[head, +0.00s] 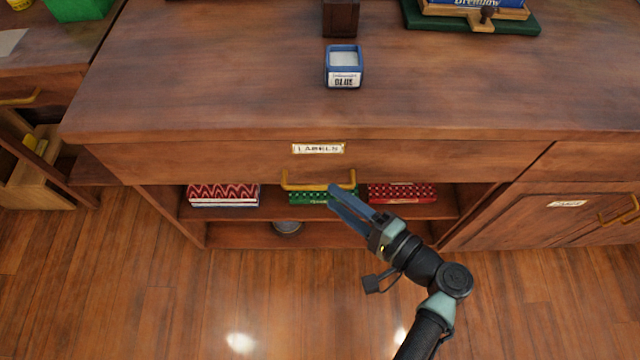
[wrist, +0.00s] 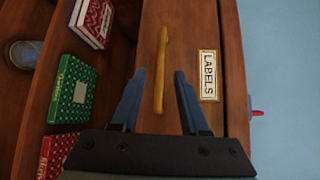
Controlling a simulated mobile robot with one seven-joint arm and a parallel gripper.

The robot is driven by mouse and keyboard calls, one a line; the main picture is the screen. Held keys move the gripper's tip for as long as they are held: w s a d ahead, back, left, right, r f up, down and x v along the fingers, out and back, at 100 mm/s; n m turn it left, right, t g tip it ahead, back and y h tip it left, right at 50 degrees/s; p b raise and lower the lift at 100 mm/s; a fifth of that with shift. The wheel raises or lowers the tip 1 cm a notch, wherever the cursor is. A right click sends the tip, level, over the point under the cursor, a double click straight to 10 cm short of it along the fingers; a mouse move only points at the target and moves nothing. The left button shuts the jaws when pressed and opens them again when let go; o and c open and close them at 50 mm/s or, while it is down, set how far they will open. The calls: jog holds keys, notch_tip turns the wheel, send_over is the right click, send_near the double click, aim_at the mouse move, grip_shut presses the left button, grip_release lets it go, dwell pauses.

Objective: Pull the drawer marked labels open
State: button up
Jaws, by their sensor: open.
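The drawer marked labels (head: 220,160) is shut, its front flush under the counter top. Its white LABELS tag (head: 318,148) is above a brass bar handle (head: 300,186). The tag (wrist: 209,75) and handle (wrist: 161,70) also show in the wrist view. My gripper (head: 337,194) is open, with its blue fingers close to the right part of the handle in the head view. In the wrist view the handle's near end lies between the lines of the two fingers (wrist: 156,80). I cannot tell whether either finger touches it.
A blue container (head: 343,68) stands on the counter (head: 210,80) above the drawer. Red patterned boxes (head: 223,194) (head: 402,192) and a green one (head: 310,198) lie on the open shelf below. A cupboard door (head: 520,215) is at the right. The floor in front is clear.

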aim_at(321, 186)
jog(key=x, duration=0.5)
jog(key=shift+w+b, duration=0.1)
jog(key=shift+b, duration=0.2)
grip_shut()
dwell(1.1)
